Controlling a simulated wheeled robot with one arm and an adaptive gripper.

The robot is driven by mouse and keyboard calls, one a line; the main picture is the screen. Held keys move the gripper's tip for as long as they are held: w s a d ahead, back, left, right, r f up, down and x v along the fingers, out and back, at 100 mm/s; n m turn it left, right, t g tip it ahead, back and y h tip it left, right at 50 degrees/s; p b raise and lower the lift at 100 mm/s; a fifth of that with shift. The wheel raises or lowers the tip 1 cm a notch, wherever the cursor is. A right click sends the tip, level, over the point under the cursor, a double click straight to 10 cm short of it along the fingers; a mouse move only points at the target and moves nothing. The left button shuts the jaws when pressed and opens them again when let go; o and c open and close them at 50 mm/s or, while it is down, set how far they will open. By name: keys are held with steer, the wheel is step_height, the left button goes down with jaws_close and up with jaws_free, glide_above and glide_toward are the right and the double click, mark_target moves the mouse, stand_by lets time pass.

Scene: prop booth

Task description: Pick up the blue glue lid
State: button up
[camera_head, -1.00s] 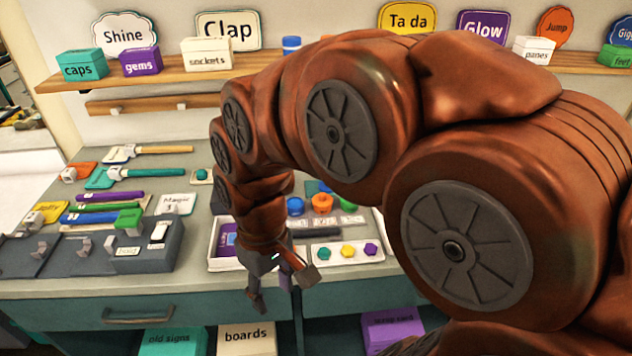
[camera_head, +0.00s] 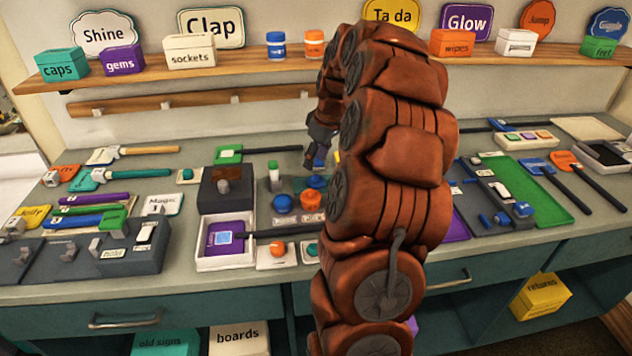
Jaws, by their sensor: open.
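A round blue lid (camera_head: 283,203) sits on the bench beside a round orange lid (camera_head: 311,200), with small labels in front of them. Another round blue piece (camera_head: 317,182) lies just behind the orange one. I cannot tell which blue piece is the glue lid. My gripper (camera_head: 316,162) is open, pointing down, and appears above and behind these pieces with nothing visible in it. My arm hides the bench to their right.
A blue-banded jar (camera_head: 276,44) and an orange-banded jar (camera_head: 313,44) stand on the shelf. A white tray (camera_head: 226,262) and a dark box (camera_head: 227,188) are left of the lids. A green tray (camera_head: 545,195) lies at right. A black bar (camera_head: 290,230) lies in front of the lids.

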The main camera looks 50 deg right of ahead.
mark_target(316, 175)
steer(key=shift+d+f, duration=0.2)
steer(key=shift+d, duration=0.35)
steer(key=shift+d+f, duration=0.15)
steer(key=shift+d, duration=0.35)
steer(key=shift+d+p+x, duration=0.15)
steer(key=shift+p+x, duration=0.6)
steer(key=shift+x, duration=1.1)
steer(key=shift+d+p+x, duration=0.15)
steer(key=shift+p+x, duration=0.55)
steer(key=shift+x, duration=1.2)
steer(key=shift+w, duration=0.1)
jaws_close()
